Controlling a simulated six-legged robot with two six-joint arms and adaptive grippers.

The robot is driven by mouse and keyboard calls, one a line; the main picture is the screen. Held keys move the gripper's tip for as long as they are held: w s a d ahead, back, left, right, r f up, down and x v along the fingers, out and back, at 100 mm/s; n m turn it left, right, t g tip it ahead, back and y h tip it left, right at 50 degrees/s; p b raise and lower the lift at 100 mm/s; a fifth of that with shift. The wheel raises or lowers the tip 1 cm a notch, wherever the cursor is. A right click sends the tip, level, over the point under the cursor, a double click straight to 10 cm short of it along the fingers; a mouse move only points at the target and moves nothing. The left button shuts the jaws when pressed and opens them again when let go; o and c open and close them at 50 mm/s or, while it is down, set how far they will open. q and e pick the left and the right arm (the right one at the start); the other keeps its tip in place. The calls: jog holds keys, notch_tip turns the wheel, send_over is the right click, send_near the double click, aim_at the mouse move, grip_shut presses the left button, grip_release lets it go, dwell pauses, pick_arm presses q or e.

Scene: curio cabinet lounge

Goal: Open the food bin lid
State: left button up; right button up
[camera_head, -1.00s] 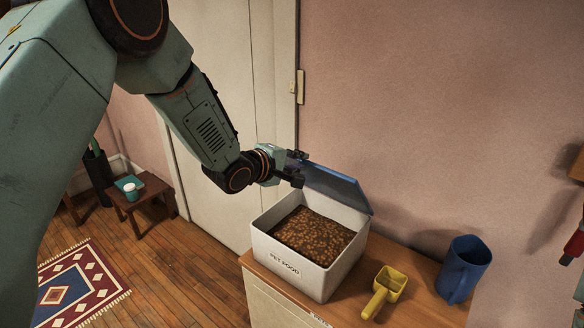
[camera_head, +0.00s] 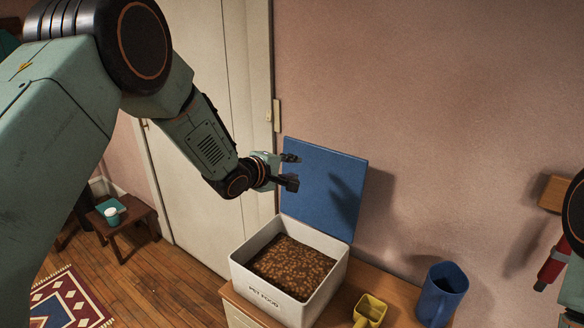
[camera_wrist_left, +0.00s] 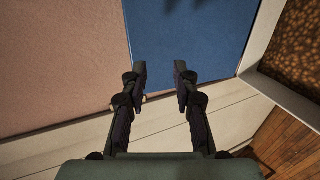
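The white food bin (camera_head: 275,298), labelled PET FOOD, stands on a wooden-topped cabinet and is full of brown kibble. Its blue lid (camera_head: 322,190) stands raised, close to upright, at the bin's back edge. The lid (camera_wrist_left: 190,35) and the bin's white rim (camera_wrist_left: 262,35) also show in the left wrist view. My left gripper (camera_head: 292,171) is in front of the lid's upper left part, fingers apart and empty. In the left wrist view the gripper's two fingertips (camera_wrist_left: 160,72) have a clear gap between them. My right gripper cannot be made out; part of my right arm shows at the right edge.
A yellow scoop (camera_head: 370,308) and a blue pitcher (camera_head: 441,293) stand on the cabinet to the right of the bin. A pink wall is behind the lid, a white door (camera_head: 205,120) to the left. A small stool (camera_head: 121,220) stands on the floor.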

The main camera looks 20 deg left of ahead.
pick_arm(q)
jog(key=shift+s+a+r, duration=0.1)
jog(key=shift+s, duration=0.05)
jog(key=shift+v, duration=6.05)
